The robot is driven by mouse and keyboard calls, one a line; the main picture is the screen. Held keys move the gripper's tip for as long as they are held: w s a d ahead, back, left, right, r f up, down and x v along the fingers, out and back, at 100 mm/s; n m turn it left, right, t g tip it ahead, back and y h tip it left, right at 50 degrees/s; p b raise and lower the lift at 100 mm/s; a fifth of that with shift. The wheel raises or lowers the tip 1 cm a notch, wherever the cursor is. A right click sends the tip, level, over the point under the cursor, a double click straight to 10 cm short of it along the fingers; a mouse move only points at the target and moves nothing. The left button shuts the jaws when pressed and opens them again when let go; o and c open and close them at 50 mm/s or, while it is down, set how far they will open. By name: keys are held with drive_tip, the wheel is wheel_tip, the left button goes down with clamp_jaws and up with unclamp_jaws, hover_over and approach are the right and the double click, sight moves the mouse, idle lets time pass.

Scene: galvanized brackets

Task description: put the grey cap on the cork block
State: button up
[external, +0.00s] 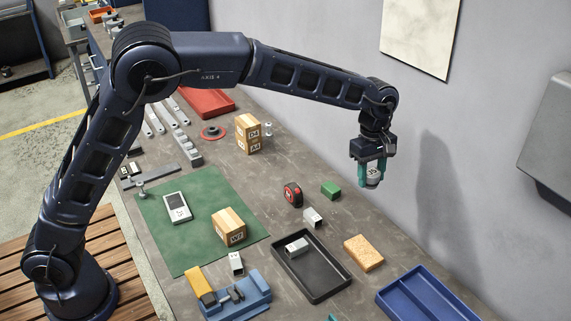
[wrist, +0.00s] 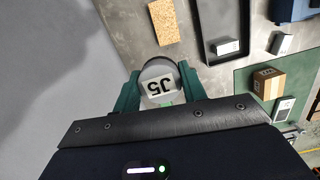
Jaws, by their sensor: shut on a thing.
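The grey cap (wrist: 158,70) is a rounded grey piece with a white printed label, seen in the wrist view between the green fingers. My gripper (wrist: 160,92) is shut on it. In the external view my gripper (external: 371,182) holds the cap (external: 374,170) up in the air near the wall, well above the bench. The cork block (external: 363,253) is a tan speckled block lying flat on the bench, right of the black tray. It also shows at the top of the wrist view (wrist: 167,22), apart from the cap. The cap's underside is hidden.
A black tray (external: 329,285) holding a small white-labelled block stands left of the cork. A blue tray (external: 450,301) is at its right. A green block (external: 331,189), a red tape measure (external: 293,195) and a labelled carton (external: 229,227) lie farther back. Bare bench surrounds the cork.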

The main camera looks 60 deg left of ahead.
hover_over(365, 251)
drive_tip(key=f, duration=1.9)
drive_tip(key=shift+a+f, duration=0.3)
drive_tip(key=shift+f, duration=0.1)
drive_tip(key=shift+f, duration=0.15)
drive_tip(key=o, duration=1)
